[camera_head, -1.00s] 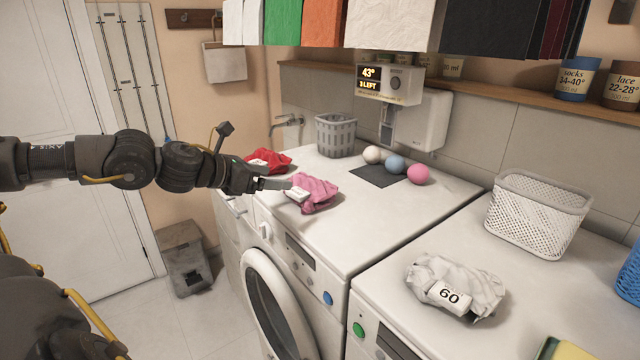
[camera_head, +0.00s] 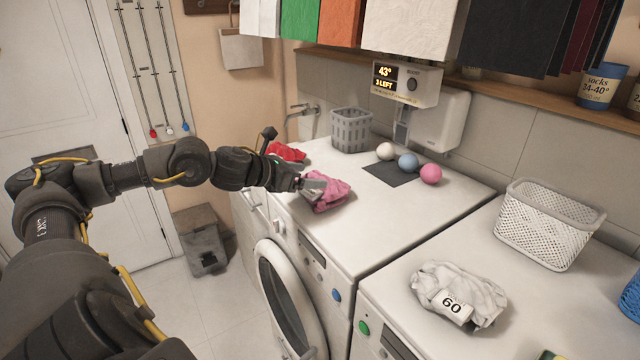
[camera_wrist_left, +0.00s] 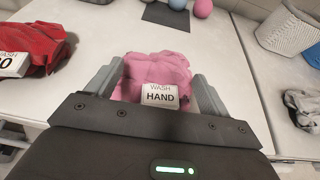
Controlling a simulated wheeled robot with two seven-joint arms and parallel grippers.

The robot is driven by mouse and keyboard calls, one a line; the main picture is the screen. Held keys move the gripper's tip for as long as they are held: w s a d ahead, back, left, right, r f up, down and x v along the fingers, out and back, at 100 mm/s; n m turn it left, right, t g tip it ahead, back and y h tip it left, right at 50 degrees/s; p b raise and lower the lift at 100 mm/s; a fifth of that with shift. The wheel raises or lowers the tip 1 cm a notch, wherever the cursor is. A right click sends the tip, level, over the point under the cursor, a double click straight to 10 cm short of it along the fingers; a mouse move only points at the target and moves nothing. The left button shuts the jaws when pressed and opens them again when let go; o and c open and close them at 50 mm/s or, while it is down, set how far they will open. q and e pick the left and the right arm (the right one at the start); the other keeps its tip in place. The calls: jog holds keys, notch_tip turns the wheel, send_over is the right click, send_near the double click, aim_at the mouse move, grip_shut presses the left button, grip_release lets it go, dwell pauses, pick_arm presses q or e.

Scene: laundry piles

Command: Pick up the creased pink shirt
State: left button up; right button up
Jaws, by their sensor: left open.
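The creased pink shirt (camera_head: 328,194) lies in a crumpled heap on top of the left washing machine, near its front left. In the left wrist view the pink shirt (camera_wrist_left: 158,72) carries a white tag reading "WASH HAND". My left gripper (camera_head: 314,184) is open at the shirt. In the left wrist view its two fingers (camera_wrist_left: 156,88) stand on either side of the shirt, with the tag between them. I cannot tell whether the fingers touch the cloth. My right gripper is not in view.
A red garment (camera_head: 287,151) lies just left of the pink shirt. A white garment (camera_head: 458,293) tagged 60 lies on the right machine. A grey basket (camera_head: 351,131), three balls (camera_head: 408,162) and a white basket (camera_head: 549,224) stand behind. Hanging cloths (camera_head: 410,35) are overhead.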

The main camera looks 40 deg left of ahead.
aim_at(319, 175)
pick_arm(q)
jog(key=shift+w, duration=0.1)
jog(key=shift+w+p, duration=0.15)
jog(key=shift+p, duration=0.15)
jog(key=p+x, duration=0.2)
jog(key=x, duration=0.1)
jog(key=p+x, duration=0.1)
jog(key=p, duration=0.1)
jog(key=shift+w+a, duration=0.2)
jog(key=shift+a, duration=0.05)
jog(key=shift+w+d+f, duration=0.1)
jog(key=shift+w+f, duration=0.2)
jog(key=shift+s, duration=0.1)
jog(key=shift+c, duration=1)
jog(key=c, duration=0.9)
